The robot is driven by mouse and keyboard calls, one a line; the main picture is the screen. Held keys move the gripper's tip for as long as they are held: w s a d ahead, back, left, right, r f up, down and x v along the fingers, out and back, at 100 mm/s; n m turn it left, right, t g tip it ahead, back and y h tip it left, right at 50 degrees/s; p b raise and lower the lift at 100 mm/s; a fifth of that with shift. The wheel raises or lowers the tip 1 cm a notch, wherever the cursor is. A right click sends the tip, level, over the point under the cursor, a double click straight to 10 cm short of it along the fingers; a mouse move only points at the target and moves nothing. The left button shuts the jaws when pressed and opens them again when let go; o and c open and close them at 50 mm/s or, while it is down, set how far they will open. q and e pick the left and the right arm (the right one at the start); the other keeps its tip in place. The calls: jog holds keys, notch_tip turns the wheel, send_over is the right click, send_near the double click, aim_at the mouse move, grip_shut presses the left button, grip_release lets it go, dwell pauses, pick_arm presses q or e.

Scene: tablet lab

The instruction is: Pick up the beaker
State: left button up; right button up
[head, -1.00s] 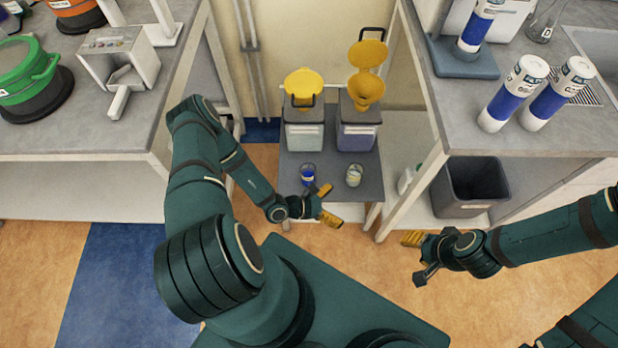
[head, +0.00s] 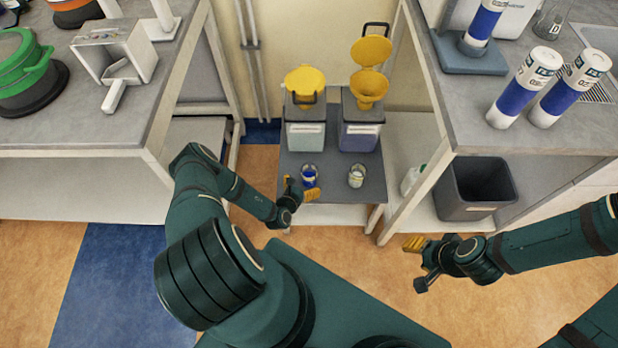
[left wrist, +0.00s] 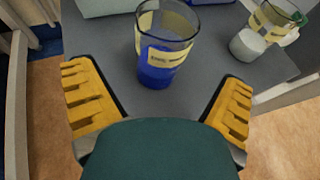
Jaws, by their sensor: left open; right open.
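Two glass beakers stand upright on the low grey stand. The beaker with blue contents (head: 309,176) is on the left; in the left wrist view this blue beaker (left wrist: 162,45) has a yellow label and lies ahead, between the lines of the two fingers. The beaker with whitish contents (head: 356,177) is on the right, and it shows at the upper right of the left wrist view (left wrist: 265,30). My left gripper (head: 300,189) is open and empty, just in front of the blue beaker, apart from it. My right gripper (head: 418,262) is open and empty, over the floor at the right.
The low grey stand (head: 330,217) carries two waste containers (head: 305,132) (head: 360,133) with yellow funnels behind the beakers. Benches flank it on the left (head: 60,125) and right (head: 520,143). A dark bin (head: 472,190) sits under the right bench.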

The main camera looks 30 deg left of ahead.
aim_at(306, 181)
pick_arm(q)
jog(key=b+x, duration=0.1)
jog(key=x, duration=0.1)
jog(key=b+x, duration=0.1)
jog(key=x, duration=0.1)
jog(key=shift+w+f, duration=0.2)
jog(key=shift+f, duration=0.2)
jog(key=shift+w+f, duration=0.15)
jog(key=shift+w, duration=0.35)
jog(key=c, duration=1.4)
